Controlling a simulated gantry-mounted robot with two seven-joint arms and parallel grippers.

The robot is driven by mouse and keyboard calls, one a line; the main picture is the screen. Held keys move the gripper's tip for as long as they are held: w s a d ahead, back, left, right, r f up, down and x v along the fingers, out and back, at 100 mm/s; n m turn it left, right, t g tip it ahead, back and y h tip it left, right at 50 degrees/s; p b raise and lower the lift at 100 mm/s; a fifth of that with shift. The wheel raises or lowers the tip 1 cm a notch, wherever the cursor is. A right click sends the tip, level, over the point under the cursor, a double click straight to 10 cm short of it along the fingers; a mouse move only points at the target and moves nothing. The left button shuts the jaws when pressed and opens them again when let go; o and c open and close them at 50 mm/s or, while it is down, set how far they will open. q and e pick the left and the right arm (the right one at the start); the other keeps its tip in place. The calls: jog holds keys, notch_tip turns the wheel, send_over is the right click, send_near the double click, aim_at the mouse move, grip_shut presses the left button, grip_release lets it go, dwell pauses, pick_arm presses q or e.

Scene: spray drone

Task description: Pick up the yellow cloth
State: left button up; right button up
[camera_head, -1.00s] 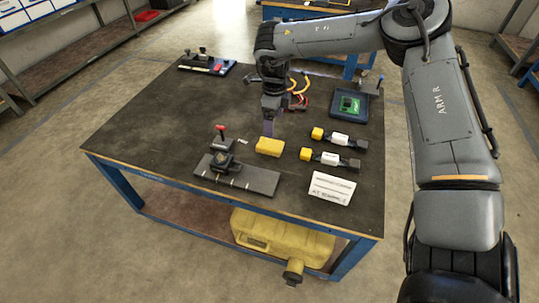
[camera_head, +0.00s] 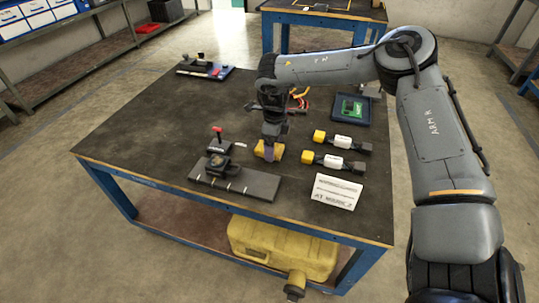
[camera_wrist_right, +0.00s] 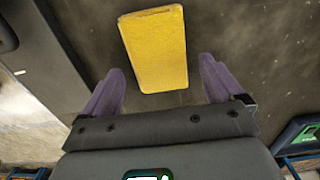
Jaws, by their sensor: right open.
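The yellow cloth (camera_head: 277,152) is a folded block lying on the dark tabletop. My right gripper (camera_head: 269,153) is just above it and partly covers it in the head view. In the right wrist view the cloth (camera_wrist_right: 155,48) lies flat ahead of the two purple fingers, centred between their lines. The gripper (camera_wrist_right: 157,82) is open, one finger to each side, with nothing held. The cloth's near end reaches about level with the fingertips in the picture; I cannot tell the height gap. My left gripper is not in view.
A dark fixture plate (camera_head: 235,180) with a clamp stands to the left and front. Two yellow-and-black connectors (camera_head: 335,149) and a white card (camera_head: 337,191) lie to the right. A green board in a tray (camera_head: 351,108) is further back.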

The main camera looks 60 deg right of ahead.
jog(key=shift+f, duration=0.55)
jog(key=shift+r, duration=0.1)
jog(key=shift+c, duration=1.2)
jog(key=c, duration=0.9)
